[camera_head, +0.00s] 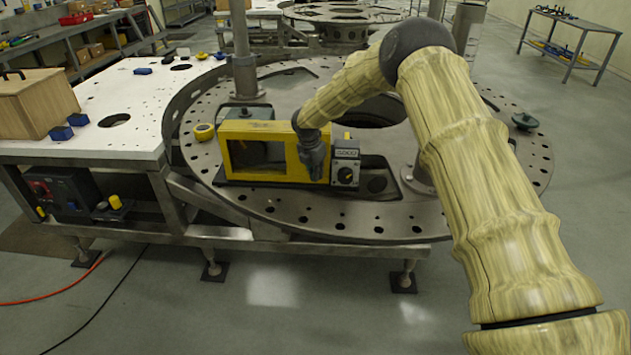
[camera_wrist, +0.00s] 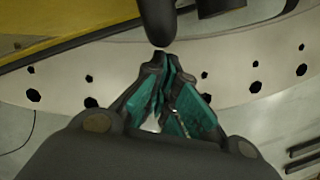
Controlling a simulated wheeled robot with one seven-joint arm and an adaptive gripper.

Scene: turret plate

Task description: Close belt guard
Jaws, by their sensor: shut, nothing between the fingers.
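The belt guard is a yellow frame (camera_head: 226,158) with a large window, upright on the round turret plate. Dark parts show through the window. I cannot tell whether the guard stands fully closed. My gripper (camera_head: 314,172) is at the guard's right end, pointing down, and covers part of it. In the wrist view, the yellow surface (camera_wrist: 60,28) fills the upper left. My gripper (camera_wrist: 163,62) is shut and empty there, its green-padded fingers together. A dark rounded bar (camera_wrist: 158,20) ends right at the fingertips; I cannot tell whether they touch.
A grey control box with a black knob (camera_head: 346,165) stands just right of my gripper. The perforated turret plate (camera_head: 300,212) is clear along its front edge. A yellow round object (camera_head: 204,131) lies left of the guard. A post (camera_head: 243,60) rises behind it.

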